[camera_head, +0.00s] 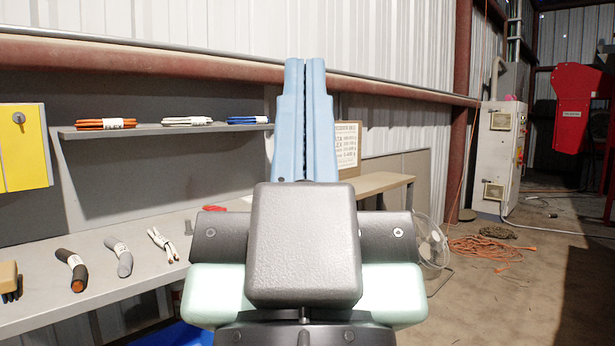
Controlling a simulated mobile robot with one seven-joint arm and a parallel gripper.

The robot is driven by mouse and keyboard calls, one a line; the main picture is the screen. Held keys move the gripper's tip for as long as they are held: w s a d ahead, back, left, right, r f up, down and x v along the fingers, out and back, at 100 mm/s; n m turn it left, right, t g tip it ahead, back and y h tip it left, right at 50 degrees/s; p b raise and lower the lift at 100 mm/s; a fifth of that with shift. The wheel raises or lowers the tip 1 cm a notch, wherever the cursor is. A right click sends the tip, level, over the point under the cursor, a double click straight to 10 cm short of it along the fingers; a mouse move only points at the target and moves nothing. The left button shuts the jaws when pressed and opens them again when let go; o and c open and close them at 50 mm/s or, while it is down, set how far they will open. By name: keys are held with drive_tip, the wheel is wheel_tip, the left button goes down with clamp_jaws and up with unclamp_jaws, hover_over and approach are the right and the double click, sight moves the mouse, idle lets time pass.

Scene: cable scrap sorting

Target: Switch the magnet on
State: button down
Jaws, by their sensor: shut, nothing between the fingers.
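My gripper (305,64) is in the middle of the head view, with its two light blue fingers pressed together and pointing up and away. Nothing shows between them. A yellow box (22,160) with a small dark round knob (19,118) is on the grey back panel at the left edge, well to the left of my gripper and apart from it. I cannot tell from this view whether this knob is the magnet's switch. I see nothing that I can surely name as the magnet. My wrist hides part of the bench behind it.
A grey bench (95,303) holds cable pieces: black (66,257), grey (113,244) and white (160,240). A shelf (85,133) above carries orange, white and blue bundles. A sign (347,143) stands behind my gripper. A fan (432,240) and orange cord (480,247) are on the floor.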

wheel_tip(320, 180, up, 36)
drive_tip(key=p, duration=3.3)
drive_tip(key=shift+f, duration=0.25)
